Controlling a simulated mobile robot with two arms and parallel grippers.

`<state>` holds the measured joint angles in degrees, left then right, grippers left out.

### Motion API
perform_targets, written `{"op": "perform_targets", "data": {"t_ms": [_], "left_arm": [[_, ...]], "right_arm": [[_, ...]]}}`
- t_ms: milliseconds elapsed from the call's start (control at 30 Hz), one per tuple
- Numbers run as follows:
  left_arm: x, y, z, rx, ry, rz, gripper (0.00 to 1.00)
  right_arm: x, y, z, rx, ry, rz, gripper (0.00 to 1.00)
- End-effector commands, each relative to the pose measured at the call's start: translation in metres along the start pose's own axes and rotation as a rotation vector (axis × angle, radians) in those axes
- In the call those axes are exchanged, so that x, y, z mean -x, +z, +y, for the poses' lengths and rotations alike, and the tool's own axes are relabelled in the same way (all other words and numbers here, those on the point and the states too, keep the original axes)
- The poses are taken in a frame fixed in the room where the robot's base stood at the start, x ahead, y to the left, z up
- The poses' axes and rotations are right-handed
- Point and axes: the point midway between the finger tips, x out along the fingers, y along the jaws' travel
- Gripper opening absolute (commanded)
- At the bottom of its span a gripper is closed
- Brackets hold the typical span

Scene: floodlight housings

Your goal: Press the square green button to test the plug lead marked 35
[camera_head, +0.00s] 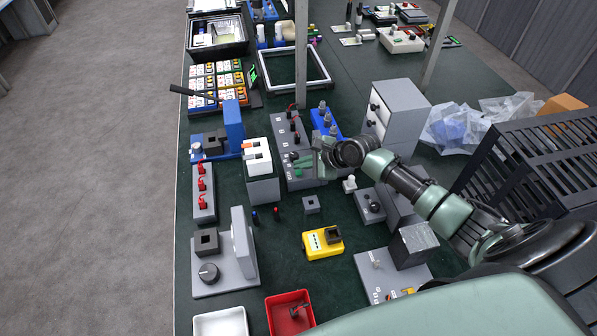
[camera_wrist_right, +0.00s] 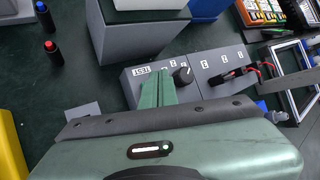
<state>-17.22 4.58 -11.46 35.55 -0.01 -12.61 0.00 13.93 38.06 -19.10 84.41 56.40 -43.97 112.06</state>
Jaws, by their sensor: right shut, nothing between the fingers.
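A long grey test panel (camera_head: 283,131) stands near the middle of the green table. In the right wrist view the panel (camera_wrist_right: 213,66) carries a TEST label, several number labels too small to read surely, and a black knob (camera_wrist_right: 183,76). A dark plug with a red lead (camera_wrist_right: 236,74) sits farther along it. My right gripper (camera_head: 303,163) is shut and empty, its green fingers at the TEST end of the panel. The fingers also show in the right wrist view (camera_wrist_right: 158,78). I cannot make out a square green button; the fingers cover that part. My left gripper is not in view.
A grey block with a white top (camera_head: 257,157) stands close left of the panel. A grey drawer cabinet (camera_head: 397,112) stands right of the panel.

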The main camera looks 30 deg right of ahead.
Motion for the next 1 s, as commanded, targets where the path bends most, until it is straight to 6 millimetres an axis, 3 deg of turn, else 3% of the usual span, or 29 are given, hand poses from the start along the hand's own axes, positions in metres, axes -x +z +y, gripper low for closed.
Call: {"op": "perform_targets", "data": {"t_ms": [1000], "left_arm": [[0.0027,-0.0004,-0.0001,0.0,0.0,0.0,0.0]], "right_arm": [[-0.0079,-0.0058,0.0058,0.0,0.0,0.0,0.0]]}}
